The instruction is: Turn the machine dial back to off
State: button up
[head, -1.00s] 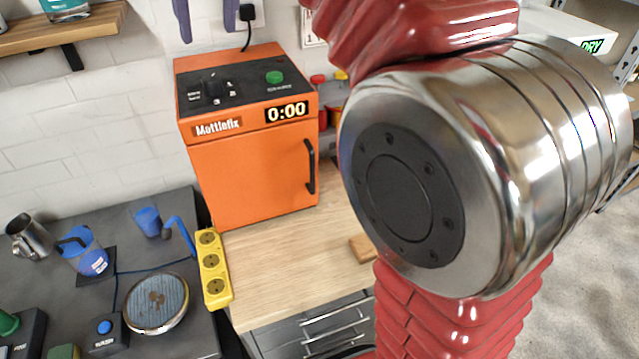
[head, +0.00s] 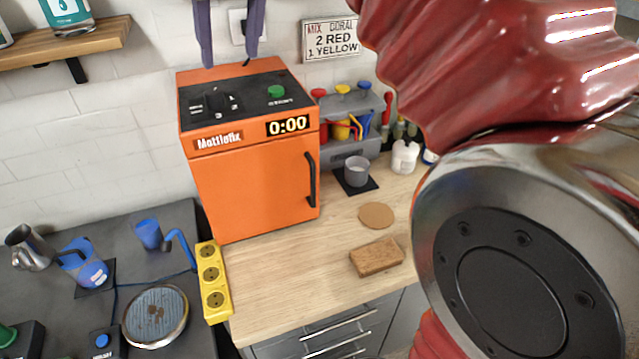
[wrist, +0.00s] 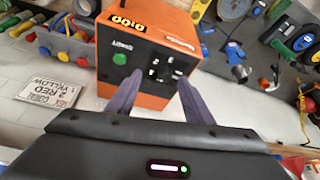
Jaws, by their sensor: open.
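The orange machine (head: 255,185) stands at the back of the wooden worktop, its door shut and its display reading 0:00. Its black dial (head: 216,101) is on the dark sloping top panel, left of a green button (head: 276,91); its exact pointing is too small to read. My gripper (head: 230,60) reaches down from the top edge, its two purple fingers apart and empty above the panel. In the wrist view the dial (wrist: 163,73) shows between the spread fingertips of my gripper (wrist: 160,75), with no contact visible.
A wooden block (head: 377,257) and a round cork mat (head: 376,215) lie on the worktop. A grey cup (head: 357,171) and a rack of coloured tools stand right of the machine. A yellow power strip (head: 212,282) lies to the left. A shelf (head: 70,42) is at upper left.

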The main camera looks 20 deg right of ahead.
jog(key=s+d+f+m, duration=0.1)
jog(key=s+d+f, duration=0.2)
jog(key=s+f, duration=0.6)
jog(key=s+d+f+m+t+h, duration=0.1)
jog(key=s+d+f, duration=0.3)
jog(key=s+f, duration=0.4)
notch_tip(320, 180, down, 6)
jog(key=shift+s+d+f, duration=0.2)
jog(key=shift+s, duration=0.15)
dwell(0.3)
dwell(0.4)
notch_tip(320, 180, up, 26)
jog(key=n+g+y, duration=0.1)
jog(key=n, duration=0.2)
send_over(213, 92)
jog(key=s+d, duration=0.2)
jog(key=s, duration=0.4)
jog(key=shift+w+a, duration=0.15)
jog(key=shift+w, duration=0.05)
jog(key=x, duration=1.3)
jog(key=shift+w+a+f, duration=0.1)
jog(key=shift+a+f, duration=0.1)
jog(key=shift+f, duration=0.15)
